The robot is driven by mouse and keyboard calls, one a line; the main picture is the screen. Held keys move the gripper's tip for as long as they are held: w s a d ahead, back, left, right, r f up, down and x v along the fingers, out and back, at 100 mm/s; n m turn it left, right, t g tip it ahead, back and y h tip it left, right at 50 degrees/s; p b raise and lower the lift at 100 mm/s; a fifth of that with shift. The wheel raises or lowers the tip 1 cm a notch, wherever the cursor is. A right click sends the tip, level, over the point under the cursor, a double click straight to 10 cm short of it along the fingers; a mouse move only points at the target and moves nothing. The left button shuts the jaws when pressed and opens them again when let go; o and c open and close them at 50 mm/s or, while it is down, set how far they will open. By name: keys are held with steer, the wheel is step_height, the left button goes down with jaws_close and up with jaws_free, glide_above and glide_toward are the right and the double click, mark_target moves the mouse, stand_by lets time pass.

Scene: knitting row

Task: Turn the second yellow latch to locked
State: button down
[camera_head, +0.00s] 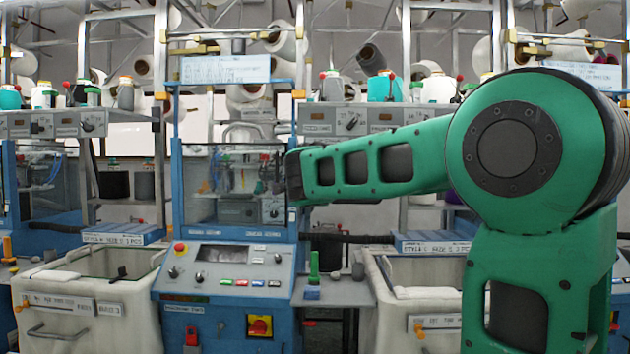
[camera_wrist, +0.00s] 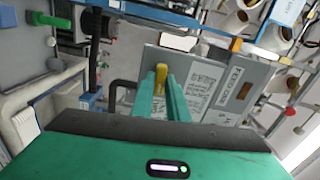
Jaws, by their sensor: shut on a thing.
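A yellow latch (camera_wrist: 161,73) stands out in front of a grey labelled panel (camera_wrist: 205,85) in the wrist view. My gripper (camera_wrist: 160,86) has its two green fingers shut on the latch, one on each side. The latch handle points roughly up in that picture, and its lower part is hidden between the fingers. I cannot tell from this whether it is locked. In the head view my green arm reaches left toward the blue machine (camera_head: 226,300). My gripper and the held latch cannot be made out there.
The machine's control panel (camera_head: 228,254) has a red stop button (camera_head: 180,248). Pale bins (camera_head: 90,328) stand beside the machine. A blue rail (camera_wrist: 175,17) and a dark cable (camera_wrist: 92,70) run near my gripper. Yarn cones (camera_wrist: 277,36) sit at upper right.

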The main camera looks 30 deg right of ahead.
steer(key=shift+d+f+m, duration=0.15)
steer(key=shift+f+m, duration=0.15)
steer(key=shift+m, duration=0.3)
steer(key=c, duration=1.8)
jaws_free()
steer(key=shift+r, duration=0.1)
steer(key=shift+o, duration=0.2)
steer(key=v, duration=1)
steer(key=shift+s+a, duration=0.3)
steer(key=shift+a, duration=0.05)
